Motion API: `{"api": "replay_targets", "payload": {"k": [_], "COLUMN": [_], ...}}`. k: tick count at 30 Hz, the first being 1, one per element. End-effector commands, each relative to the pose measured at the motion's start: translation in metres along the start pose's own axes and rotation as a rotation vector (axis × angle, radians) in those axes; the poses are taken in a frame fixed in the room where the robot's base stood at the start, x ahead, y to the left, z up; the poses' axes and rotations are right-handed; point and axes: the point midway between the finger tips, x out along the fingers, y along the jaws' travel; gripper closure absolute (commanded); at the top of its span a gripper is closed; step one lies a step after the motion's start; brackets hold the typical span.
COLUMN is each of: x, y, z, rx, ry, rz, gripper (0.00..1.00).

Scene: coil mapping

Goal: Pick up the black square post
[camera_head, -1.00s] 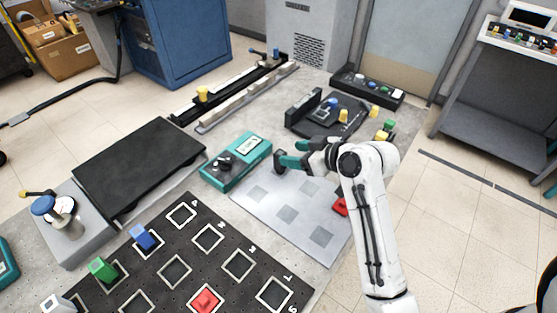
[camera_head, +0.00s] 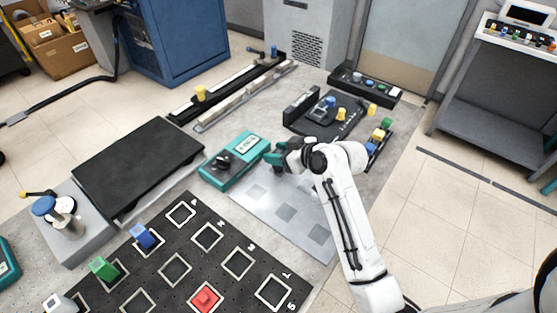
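My gripper (camera_head: 276,160) is over the far left part of the pale metal plate (camera_head: 262,205), close to the right end of the teal instrument box (camera_head: 213,168). Its fingers have teal parts and point left and down. I cannot tell whether they are open, or whether anything is between them. I cannot clearly make out a black square post; a small dark shape at the fingertips could be part of the gripper or a post. My white arm hides the right part of the plate.
A black grid board (camera_head: 190,262) in front holds blue (camera_head: 143,237), green (camera_head: 103,268) and red (camera_head: 206,297) blocks. A black tray (camera_head: 339,82) with several small pieces lies at the back. A dark fixture (camera_head: 306,128) and coloured blocks stand behind my arm. A black platform (camera_head: 135,165) is at left.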

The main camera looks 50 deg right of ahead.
Motion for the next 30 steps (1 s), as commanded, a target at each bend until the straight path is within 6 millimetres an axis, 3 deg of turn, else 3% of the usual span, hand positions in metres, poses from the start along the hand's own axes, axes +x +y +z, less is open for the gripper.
{"api": "replay_targets", "payload": {"k": [14,23,30], "x": [0.0,-0.001,-0.011], "y": [0.0,0.0,0.0], "z": [0.0,-0.002,-0.021], "rx": [0.0,-0.001,-0.003], "ry": [0.0,0.001,0.005], "rz": [0.0,0.0,0.0], "gripper": [0.99,0.99,0.99]}}
